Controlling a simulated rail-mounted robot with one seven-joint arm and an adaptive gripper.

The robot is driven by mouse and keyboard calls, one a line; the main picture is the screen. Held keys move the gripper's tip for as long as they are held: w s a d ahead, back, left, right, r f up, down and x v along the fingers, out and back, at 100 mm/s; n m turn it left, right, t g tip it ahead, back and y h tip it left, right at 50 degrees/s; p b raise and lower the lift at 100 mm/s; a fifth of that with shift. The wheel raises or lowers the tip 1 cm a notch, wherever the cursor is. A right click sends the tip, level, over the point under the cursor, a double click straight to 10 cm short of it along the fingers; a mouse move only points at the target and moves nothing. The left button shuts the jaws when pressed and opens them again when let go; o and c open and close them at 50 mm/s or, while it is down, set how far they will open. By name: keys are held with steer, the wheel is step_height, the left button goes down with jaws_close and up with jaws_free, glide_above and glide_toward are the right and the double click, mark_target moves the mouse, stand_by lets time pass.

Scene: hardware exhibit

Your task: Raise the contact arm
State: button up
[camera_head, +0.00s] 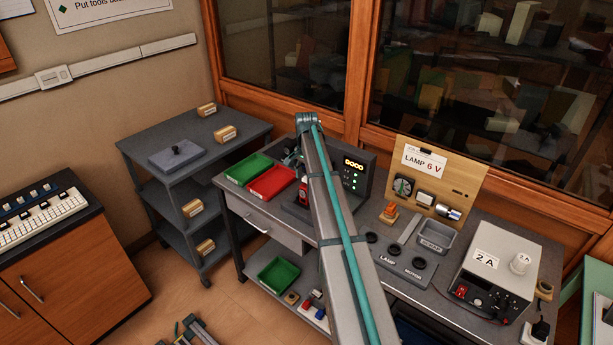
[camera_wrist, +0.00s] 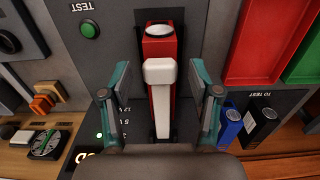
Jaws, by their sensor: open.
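In the wrist view a white contact arm (camera_wrist: 161,95), with a wide block-shaped head, lies over a red cell-like block (camera_wrist: 162,48) with a pale round end. Both sit on a dark tester panel (camera_wrist: 117,25) with a green TEST button (camera_wrist: 90,30). My gripper (camera_wrist: 160,88) is open, with one finger on each side of the contact arm and a gap on both sides. In the head view the tester's display box (camera_head: 354,165) shows lit digits, and my arm hides most of the tester's left part. The contact arm cannot be made out there.
Blue (camera_wrist: 229,122) and black (camera_wrist: 262,122) blocks stand right of the gripper, by a TO TEST label. Red (camera_head: 272,182) and green (camera_head: 248,169) trays lie left of the tester. A wooden lamp board (camera_head: 460,170) and a power supply (camera_head: 490,280) stand to the right.

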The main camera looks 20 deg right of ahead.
jaws_close()
